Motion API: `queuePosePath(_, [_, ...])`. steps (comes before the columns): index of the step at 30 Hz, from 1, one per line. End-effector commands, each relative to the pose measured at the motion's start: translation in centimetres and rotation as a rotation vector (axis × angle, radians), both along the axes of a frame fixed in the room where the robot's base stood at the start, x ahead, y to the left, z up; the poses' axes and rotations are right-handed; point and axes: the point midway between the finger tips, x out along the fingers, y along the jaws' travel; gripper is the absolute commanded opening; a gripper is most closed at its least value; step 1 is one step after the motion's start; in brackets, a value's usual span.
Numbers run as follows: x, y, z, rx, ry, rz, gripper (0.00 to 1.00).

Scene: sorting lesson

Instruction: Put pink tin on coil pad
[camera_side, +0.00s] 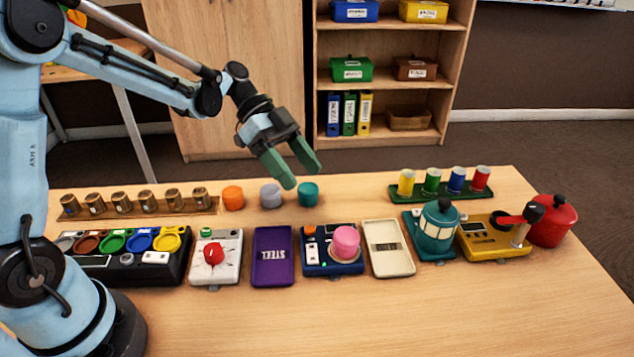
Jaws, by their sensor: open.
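The pink tin (346,241) stands upright on the round pad (345,261) at the right of a dark blue device (318,266). This pad looks like the coil pad, but no label for it is readable. The tin hides most of the pad. My gripper (302,177) has green fingers spread apart with nothing between them. It hangs in the air, above and behind the pink tin, clear of it.
A purple tray (272,257) marked STEEL and a cream tray (388,249) flank the blue device. Orange (233,197), grey (271,195) and teal (308,194) tins stand behind. A teal lantern-like object (438,228) is to the right. The front table is clear.

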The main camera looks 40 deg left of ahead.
Motion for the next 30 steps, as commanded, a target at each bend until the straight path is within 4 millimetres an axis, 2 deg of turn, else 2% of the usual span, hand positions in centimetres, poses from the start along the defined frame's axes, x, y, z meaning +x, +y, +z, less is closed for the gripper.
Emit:
queuePosePath(7, [-3.1,0.2,1.5,0.253,0.164,0.383,0.73])
queuePosePath(15, [-6.8,2.2,2.0,0.415,0.2,0.824,0.73])
queuePosePath(24, [-10.0,5.0,2.0,0.416,0.109,1.24,0.73])
queuePosePath(30, [-10.6,5.9,2.0,0.375,0.063,1.361,0.73])
